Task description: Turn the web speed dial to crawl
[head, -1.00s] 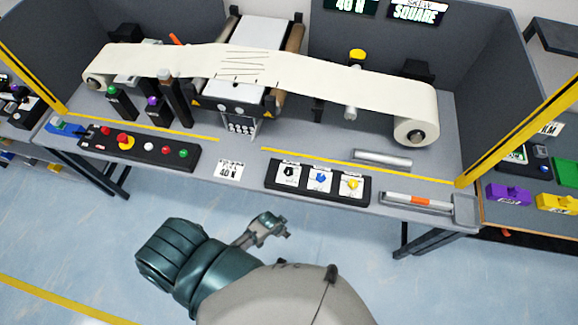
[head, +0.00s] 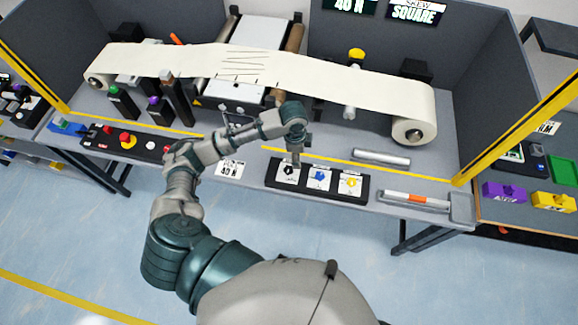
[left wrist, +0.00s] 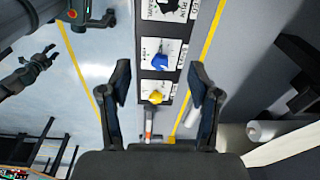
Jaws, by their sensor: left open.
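The dial panel (head: 270,180) is a black box on the table's front edge with a black dial (head: 289,171), a blue dial (head: 319,176) and a yellow dial (head: 350,183) on white plates. The plate labels are too small to read in the head view. My left gripper (head: 296,163) is over the panel's left end, near the black dial. In the left wrist view, its fingers (left wrist: 160,105) are apart and empty. The blue dial (left wrist: 157,62) and yellow dial (left wrist: 155,97) show between and beyond them; the black dial (left wrist: 166,6) is at the top edge. My right gripper (left wrist: 48,57) appears open at the left.
A cream web (head: 330,82) runs over rollers behind the panel. A button box (head: 100,143) is to the left, partly behind my arm. A metal cylinder (head: 382,157) and a tray with an orange-banded rod (head: 425,203) lie to the right. Yellow tape edges the work area.

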